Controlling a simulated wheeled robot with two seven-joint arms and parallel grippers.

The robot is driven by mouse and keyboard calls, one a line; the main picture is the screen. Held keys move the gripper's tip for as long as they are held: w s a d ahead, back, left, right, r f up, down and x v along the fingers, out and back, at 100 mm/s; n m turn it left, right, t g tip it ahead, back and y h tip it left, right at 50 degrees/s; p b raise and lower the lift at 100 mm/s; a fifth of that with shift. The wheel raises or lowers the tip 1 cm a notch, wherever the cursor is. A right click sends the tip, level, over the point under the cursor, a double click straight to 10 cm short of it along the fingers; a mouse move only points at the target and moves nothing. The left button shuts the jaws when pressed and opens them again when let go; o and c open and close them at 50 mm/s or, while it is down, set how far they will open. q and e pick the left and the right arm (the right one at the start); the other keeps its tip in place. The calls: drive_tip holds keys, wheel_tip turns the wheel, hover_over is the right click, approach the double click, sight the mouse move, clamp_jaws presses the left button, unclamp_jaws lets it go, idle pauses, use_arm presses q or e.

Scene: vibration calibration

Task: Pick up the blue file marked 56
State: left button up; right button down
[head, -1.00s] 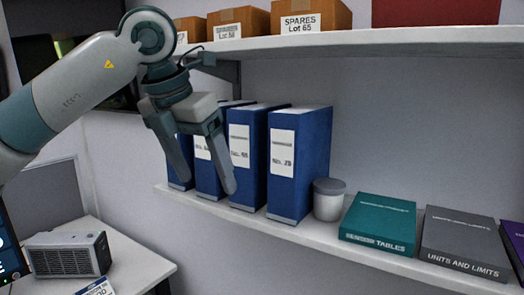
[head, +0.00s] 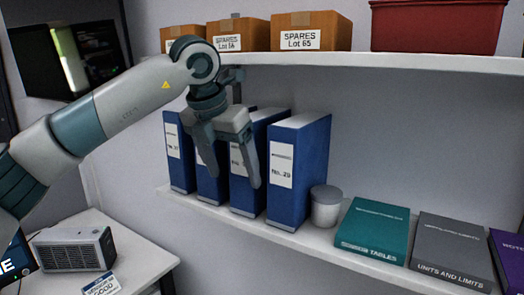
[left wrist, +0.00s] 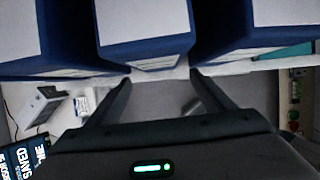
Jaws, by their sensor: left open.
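Several blue files with white labels stand upright in a row on the lower shelf. The file on the right (head: 313,160) reads No. 29. Just left of it stands another blue file (head: 243,196), its label partly covered by my gripper and its number unclear. My left gripper (head: 232,178) is open and empty, pointing down in front of the files' spines. In the left wrist view the open fingers (left wrist: 161,85) point toward a middle file (left wrist: 147,48), roughly one to each side of its spine. No file sits between them. My right gripper is not in view.
A grey-lidded jar (head: 326,212), a teal book (head: 374,229) and a grey book (head: 452,249) lie right of the files. The upper shelf (head: 400,59) holds cardboard boxes (head: 311,30) and a red bin (head: 436,25). A heater-like box (head: 74,248) sits on a table lower left.

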sight(240, 174)
use_arm(q)
drive_tip(key=shift+w+d, duration=0.3)
drive_tip(key=shift+w, duration=0.05)
drive_tip(key=shift+w+d+r+p, duration=0.15)
drive_tip(key=shift+w+p, duration=0.1)
drive_tip(key=shift+p, duration=0.25)
drive_tip(key=shift+w+d, duration=0.15)
drive_tip(key=shift+w, duration=0.15)
drive_tip(key=x, duration=0.4)
drive_tip(key=shift+w+d+f+b, duration=0.2)
drive_tip(key=shift+f+b, duration=0.1)
drive_tip(key=shift+f, duration=0.35)
drive_tip(key=shift+a, duration=0.1)
drive_tip(key=shift+c, duration=0.3)
drive_tip(key=shift+r, duration=0.1)
drive_tip(key=c, duration=1.6)
